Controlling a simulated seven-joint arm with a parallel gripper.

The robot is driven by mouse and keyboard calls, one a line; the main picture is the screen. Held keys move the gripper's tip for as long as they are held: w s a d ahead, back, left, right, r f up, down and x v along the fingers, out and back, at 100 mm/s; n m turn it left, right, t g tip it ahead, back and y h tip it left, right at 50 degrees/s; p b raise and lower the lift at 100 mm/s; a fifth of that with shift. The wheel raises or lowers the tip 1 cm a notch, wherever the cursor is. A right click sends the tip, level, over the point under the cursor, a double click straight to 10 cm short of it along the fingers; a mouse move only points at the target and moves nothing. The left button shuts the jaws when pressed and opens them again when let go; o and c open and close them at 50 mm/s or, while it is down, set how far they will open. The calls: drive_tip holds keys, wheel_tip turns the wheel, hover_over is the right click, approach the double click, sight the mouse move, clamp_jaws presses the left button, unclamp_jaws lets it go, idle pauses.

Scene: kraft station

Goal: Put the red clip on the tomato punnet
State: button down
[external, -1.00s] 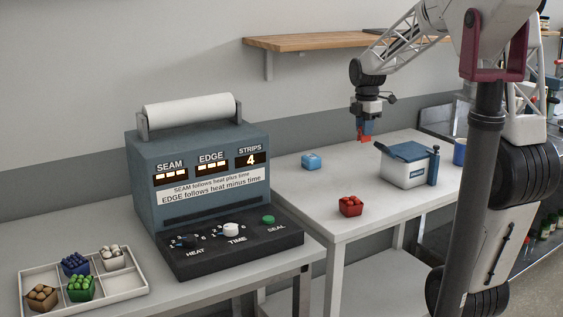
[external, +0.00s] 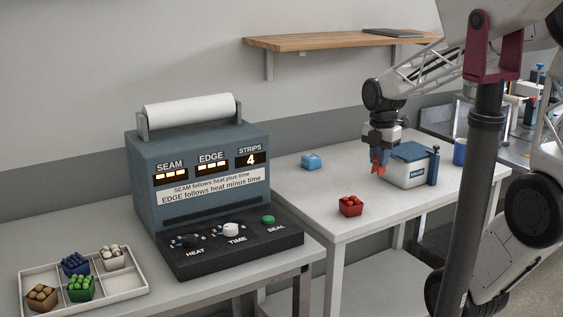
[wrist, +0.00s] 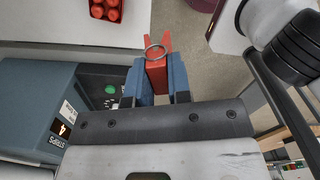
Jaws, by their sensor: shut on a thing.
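The red clip (external: 378,168) is held in my gripper (external: 379,158), above the right-hand table and beside the white and blue box. In the wrist view the red clip (wrist: 156,66) stands upright between the two blue fingers of my gripper (wrist: 156,82), with a metal ring at its top. The tomato punnet (external: 350,206) is a small red tub of red tomatoes near the front edge of the table, to the left of and below the clip. The punnet also shows at the top left of the wrist view (wrist: 105,8). Clip and punnet are apart.
The white box with a blue lid (external: 407,167) stands right of my gripper. The sealing machine (external: 205,180) and a tray of punnets (external: 120,284) are on the left table. The table around the tomato punnet is clear.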

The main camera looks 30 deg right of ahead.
drive_tip(key=s+a+f+n, duration=0.1)
drive_tip(key=s+a+f, duration=0.1)
drive_tip(key=s+f, duration=0.4)
drive_tip(key=shift+s+a+f, duration=0.15)
drive_tip(key=shift+f, duration=0.35)
idle(0.3)
hover_over(351, 200)
drive_tip(key=shift+f, duration=0.75)
idle(0.5)
drive_tip(key=shift+f, duration=1.75)
drive_tip(key=shift+f, duration=0.1)
